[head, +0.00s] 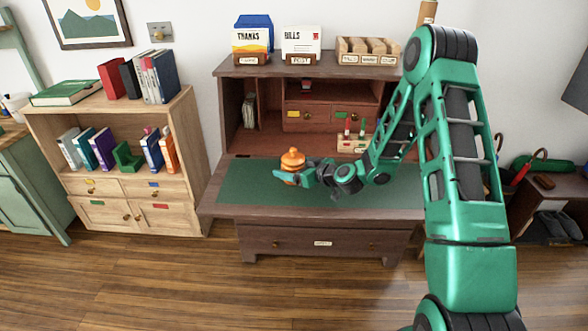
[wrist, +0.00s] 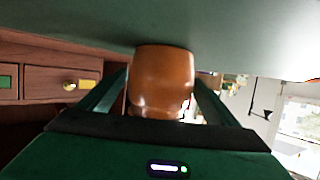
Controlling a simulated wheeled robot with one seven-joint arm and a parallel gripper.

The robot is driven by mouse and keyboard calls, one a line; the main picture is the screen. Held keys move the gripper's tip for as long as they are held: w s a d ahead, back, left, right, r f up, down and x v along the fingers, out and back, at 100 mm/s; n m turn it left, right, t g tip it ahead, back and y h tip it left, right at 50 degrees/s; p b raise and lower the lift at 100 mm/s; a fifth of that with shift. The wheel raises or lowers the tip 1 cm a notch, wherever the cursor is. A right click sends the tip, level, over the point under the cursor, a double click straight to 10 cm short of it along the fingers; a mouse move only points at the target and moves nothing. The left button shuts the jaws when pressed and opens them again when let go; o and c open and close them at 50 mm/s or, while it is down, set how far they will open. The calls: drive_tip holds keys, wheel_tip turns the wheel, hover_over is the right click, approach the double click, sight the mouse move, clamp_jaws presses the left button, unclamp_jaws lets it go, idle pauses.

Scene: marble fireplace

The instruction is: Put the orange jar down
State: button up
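The orange jar (head: 292,158) has a rounded body and a knobbed lid. It is upright over the green mat (head: 245,184) of the wooden desk. My gripper (head: 287,175) reaches it low from the right, and its fingers hide the lower part of the jar in the head view. In the wrist view, where the desk surface shows at the top, the jar (wrist: 162,80) is between my two fingers, with a finger against each side. Its base is at or very close to the green surface; I cannot tell whether it touches.
A small rack (head: 352,143) with bottles stands behind my gripper on the desk. Letter boxes (head: 252,42) and a wooden sorter (head: 368,51) sit on the desk's top shelf. The mat left of the jar is clear. A bookcase (head: 118,190) stands to the left.

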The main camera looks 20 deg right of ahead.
drive_tip(key=shift+r, duration=0.1)
drive_tip(key=v, duration=1.2)
drive_tip(key=shift+s+a, duration=0.1)
drive_tip(key=shift+s+a+r, duration=0.15)
drive_tip(key=shift+s, duration=0.05)
drive_tip(key=s+d+r+m+g+h, duration=0.2)
drive_tip(key=s+d+r+m+g, duration=0.2)
drive_tip(key=s, duration=0.9)
drive_tip(key=s+d+r+m+g+h, duration=0.2)
drive_tip(key=s+d+r+m+g, duration=0.2)
drive_tip(key=s, duration=1)
drive_tip(key=s+d+r+m+g+h, duration=0.2)
drive_tip(key=s+d+r+m+g, duration=0.1)
drive_tip(key=s, duration=1)
drive_tip(key=shift+s+d+r+m+g, duration=0.25)
drive_tip(key=shift+d+r+m+g, duration=0.2)
drive_tip(key=shift+d+g, duration=0.55)
